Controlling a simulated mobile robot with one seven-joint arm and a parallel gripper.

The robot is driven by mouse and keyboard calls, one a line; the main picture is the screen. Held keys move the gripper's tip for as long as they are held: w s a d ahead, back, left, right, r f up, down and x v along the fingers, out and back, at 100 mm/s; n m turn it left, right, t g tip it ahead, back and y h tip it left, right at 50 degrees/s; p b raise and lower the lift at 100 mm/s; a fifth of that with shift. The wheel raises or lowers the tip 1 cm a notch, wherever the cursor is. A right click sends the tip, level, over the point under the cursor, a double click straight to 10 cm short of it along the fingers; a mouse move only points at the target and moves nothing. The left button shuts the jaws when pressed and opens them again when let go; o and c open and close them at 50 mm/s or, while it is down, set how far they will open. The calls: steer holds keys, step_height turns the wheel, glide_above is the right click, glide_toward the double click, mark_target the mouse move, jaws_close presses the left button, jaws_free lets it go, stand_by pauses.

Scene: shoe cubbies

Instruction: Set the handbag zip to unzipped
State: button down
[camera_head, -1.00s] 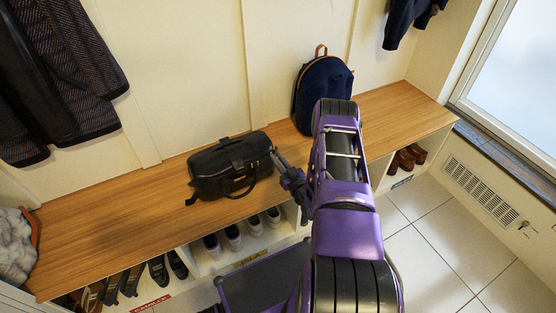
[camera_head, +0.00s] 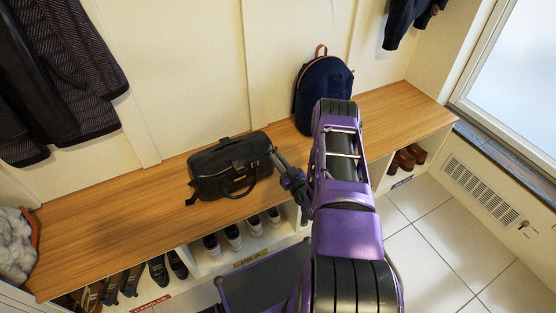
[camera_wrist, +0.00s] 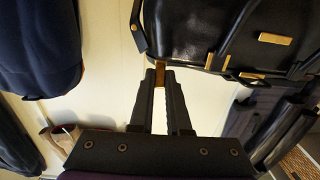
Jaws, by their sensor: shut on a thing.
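The black handbag (camera_head: 225,172) sits upright on the wooden bench, its handle hanging over the front. My gripper (camera_head: 275,153) is at the bag's right end. In the wrist view the bag (camera_wrist: 195,30) fills the upper right, with gold fittings. My gripper (camera_wrist: 162,74) is shut on a small gold-brown piece, the zip pull (camera_wrist: 163,82), beside the bag's end. How far the zip is open cannot be made out.
A navy backpack (camera_head: 322,92) stands on the bench (camera_head: 110,225) behind my arm. Shoes (camera_head: 233,236) fill cubbies below. Dark coats (camera_head: 60,75) hang at the left. A grey furry item (camera_head: 14,245) lies at the bench's left end. The bench left of the bag is clear.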

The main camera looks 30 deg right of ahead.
steer(key=a, duration=0.4)
steer(key=shift+s+a, duration=0.25)
steer(key=shift+a, duration=0.15)
steer(key=c, duration=0.9)
jaws_free()
steer(key=shift+o, duration=0.2)
steer(key=shift+d, duration=0.1)
